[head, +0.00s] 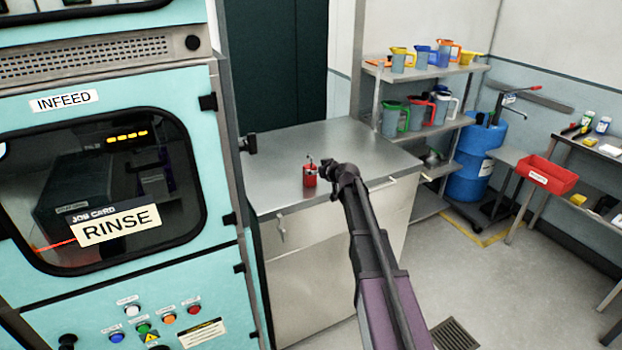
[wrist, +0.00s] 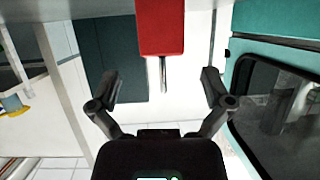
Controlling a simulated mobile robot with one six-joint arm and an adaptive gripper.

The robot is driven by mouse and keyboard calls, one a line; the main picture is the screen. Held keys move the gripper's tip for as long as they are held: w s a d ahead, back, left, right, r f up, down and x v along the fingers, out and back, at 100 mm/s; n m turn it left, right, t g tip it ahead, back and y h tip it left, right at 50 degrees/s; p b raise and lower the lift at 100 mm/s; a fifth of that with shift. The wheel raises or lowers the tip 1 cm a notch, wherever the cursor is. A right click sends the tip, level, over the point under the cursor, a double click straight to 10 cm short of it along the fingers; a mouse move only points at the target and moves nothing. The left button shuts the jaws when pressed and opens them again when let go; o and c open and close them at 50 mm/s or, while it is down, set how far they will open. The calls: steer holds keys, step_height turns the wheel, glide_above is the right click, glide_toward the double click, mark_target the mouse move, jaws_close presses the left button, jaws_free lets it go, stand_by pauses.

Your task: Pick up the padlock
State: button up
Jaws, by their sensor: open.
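The red padlock (head: 310,177) stands on the steel counter near its front edge, with its shackle up. My gripper (head: 326,168) is just to the right of it in the head view, at about the height of its top. In the wrist view the padlock's red body (wrist: 161,28) is at the top centre and its metal shackle points down the picture. The two fingers of my gripper (wrist: 162,84) are spread wide on either side of the shackle's line, with clear gaps. I see no contact. The padlock's top edge in the wrist view is cut off.
The steel counter (head: 345,143) is otherwise bare. The teal rinse machine (head: 110,190) stands close on the left. A shelf (head: 425,73) with coloured jugs, a blue drum (head: 475,160) and a red bin (head: 548,175) on a bench are to the right.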

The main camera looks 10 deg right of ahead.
mark_target(312, 167)
steer(key=shift+w, duration=0.1)
stand_by(0.3)
steer(key=shift+b+x, duration=0.95)
steer(key=shift+x, duration=1.65)
steer(key=shift+a, duration=0.1)
steer(key=shift+c, duration=0.2)
steer(key=c, duration=1.2)
